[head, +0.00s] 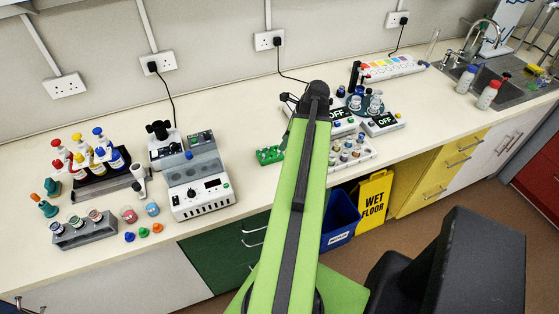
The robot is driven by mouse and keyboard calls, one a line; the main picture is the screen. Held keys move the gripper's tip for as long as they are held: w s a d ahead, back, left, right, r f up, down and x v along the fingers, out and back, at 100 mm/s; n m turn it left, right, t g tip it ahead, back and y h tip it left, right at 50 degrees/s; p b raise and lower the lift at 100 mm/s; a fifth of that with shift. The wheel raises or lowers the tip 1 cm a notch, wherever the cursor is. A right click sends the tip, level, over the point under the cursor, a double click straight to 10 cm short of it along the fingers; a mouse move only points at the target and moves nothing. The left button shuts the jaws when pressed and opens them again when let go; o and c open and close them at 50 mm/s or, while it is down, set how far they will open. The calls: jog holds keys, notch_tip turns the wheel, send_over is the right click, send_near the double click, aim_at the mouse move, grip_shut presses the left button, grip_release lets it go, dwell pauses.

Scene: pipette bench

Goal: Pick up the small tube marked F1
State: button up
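No label F1 can be read in the head view, so I cannot tell which tube is the marked one. Several small tubes and caps stand in a pale rack (367,158) just right of my arm. A small green rack (268,155) sits just left of my arm, partly hidden by it. A grey rack (88,235) at the left holds several larger labelled tubes. My green arm rises through the middle of the view and covers part of the bench. My gripper does not show; the arm appears to hide it.
Devices reading OFF (383,121) stand right. A bottle rack (97,185) is far left; the sink (490,85) is far right. A yellow wet-floor sign (374,200) and blue bin (342,220) stand below.

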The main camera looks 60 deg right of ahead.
aim_at(280, 156)
jog(key=b+x, duration=0.5)
jog(key=shift+a+f, duration=0.1)
jog(key=shift+f, duration=0.1)
jog(key=shift+r, duration=0.2)
grip_shut()
